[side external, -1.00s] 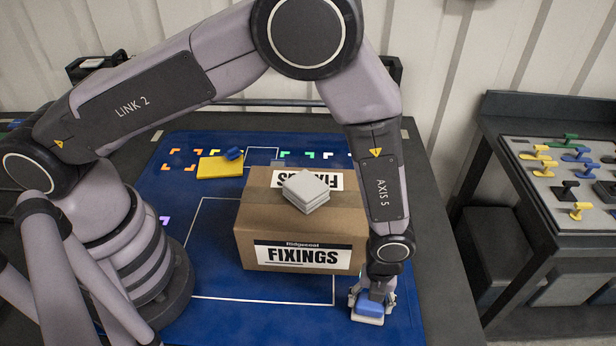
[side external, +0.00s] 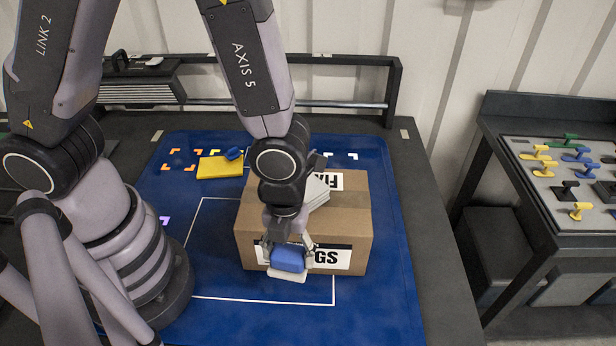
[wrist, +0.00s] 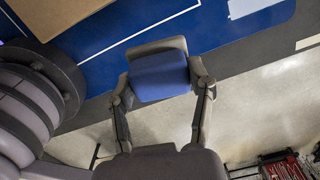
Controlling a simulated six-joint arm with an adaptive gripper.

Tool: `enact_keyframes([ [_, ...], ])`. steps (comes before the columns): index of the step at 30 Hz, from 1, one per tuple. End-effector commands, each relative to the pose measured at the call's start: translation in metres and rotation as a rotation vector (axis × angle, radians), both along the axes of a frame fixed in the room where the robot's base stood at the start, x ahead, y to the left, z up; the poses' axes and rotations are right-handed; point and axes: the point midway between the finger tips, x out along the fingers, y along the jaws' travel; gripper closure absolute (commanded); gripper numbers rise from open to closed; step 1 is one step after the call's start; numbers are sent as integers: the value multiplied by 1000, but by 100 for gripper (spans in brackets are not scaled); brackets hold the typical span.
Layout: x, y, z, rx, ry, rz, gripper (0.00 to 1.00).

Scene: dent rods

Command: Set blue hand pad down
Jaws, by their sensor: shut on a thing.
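The blue hand pad (side external: 288,258) is held in my gripper (side external: 287,262), in front of the cardboard box's near face in the side view. A pale layer shows under its blue top. The pad also shows in the wrist view (wrist: 160,77), between the two fingers of my gripper (wrist: 162,82), which is shut on it. It is held in the air, apart from the mat. My gripper and wrist hide part of the box's label and top.
The cardboard box (side external: 350,225) stands on the blue mat (side external: 395,290), with pale grey pads (side external: 318,190) on top. A yellow block (side external: 218,168) with a small blue piece lies behind left. A side bench (side external: 550,215) with coloured handles stands right. The mat's front right is clear.

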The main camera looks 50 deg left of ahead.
Motion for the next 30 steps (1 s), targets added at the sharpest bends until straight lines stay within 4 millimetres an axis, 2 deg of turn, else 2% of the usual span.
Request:
enact_keyframes([
  [10,-1,2,54,-6,-5,0,80],
  [11,5,4,53,-2,-2,8,80],
  [17,47,18,51,-1,-1,39,80],
  [20,76,32,51,-2,-1,60,80],
  [23,110,54,51,-1,-2,86,80],
  [27,160,101,50,-1,-1,124,80],
  [30,187,135,50,-1,-1,145,80],
])
